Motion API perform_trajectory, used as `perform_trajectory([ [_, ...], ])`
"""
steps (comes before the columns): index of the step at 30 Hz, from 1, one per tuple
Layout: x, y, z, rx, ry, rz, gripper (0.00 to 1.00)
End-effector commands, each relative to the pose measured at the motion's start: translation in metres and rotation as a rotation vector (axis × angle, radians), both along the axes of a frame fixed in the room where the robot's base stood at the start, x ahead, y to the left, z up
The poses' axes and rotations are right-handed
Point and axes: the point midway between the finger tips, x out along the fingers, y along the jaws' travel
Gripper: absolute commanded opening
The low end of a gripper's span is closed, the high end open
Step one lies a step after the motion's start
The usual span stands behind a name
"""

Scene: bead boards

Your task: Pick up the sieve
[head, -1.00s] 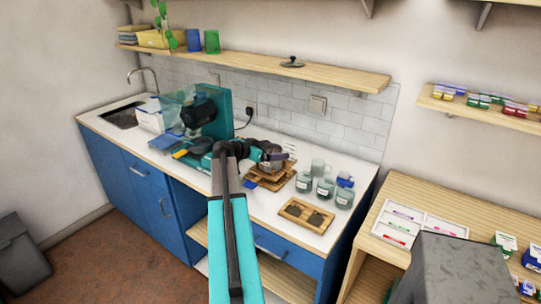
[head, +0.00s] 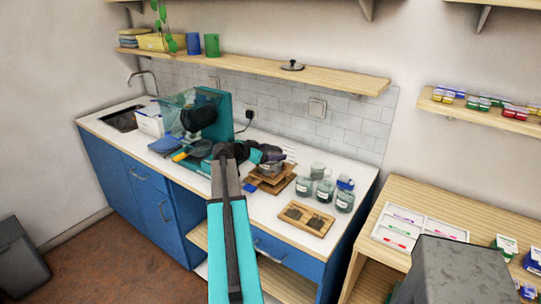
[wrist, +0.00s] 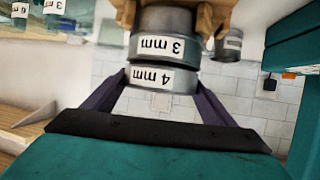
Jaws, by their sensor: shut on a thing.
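In the wrist view, a grey ring-shaped sieve labelled "4 mm" (wrist: 182,79) sits between the two dark purple fingers of my gripper (wrist: 163,80), which is shut on its sides. The picture is upside down. A second grey sieve labelled "3 mm" (wrist: 165,45) is right against it, on the side of the wooden stand (wrist: 215,15). I cannot tell whether the two touch. In the head view my gripper (head: 273,157) is over the stepped wooden stand (head: 268,183) on the counter. My arm and fingers hide most of the sieves there.
Several labelled glass jars (head: 325,190) stand right of the stand, with a wooden tray (head: 306,217) in front of them. A teal machine (head: 222,115) stands behind and left. A shelf (head: 330,78) hangs above.

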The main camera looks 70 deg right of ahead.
Motion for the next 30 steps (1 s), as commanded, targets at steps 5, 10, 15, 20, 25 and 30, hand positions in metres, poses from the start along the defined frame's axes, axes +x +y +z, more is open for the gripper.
perform_trajectory([
  [5, 0.000, 0.000, 0.010, -0.003, -0.002, 0.000, 0.55],
  [10, 0.000, 0.000, 0.023, -0.002, -0.002, 0.000, 0.55],
  [15, -0.002, 0.011, 0.029, 0.000, 0.000, 0.001, 0.55],
  [20, -0.006, 0.027, 0.031, -0.001, -0.001, 0.001, 0.55],
  [25, -0.011, 0.050, 0.032, -0.002, -0.002, 0.000, 0.55],
  [30, -0.016, 0.074, 0.035, -0.001, -0.001, 0.001, 0.55],
])
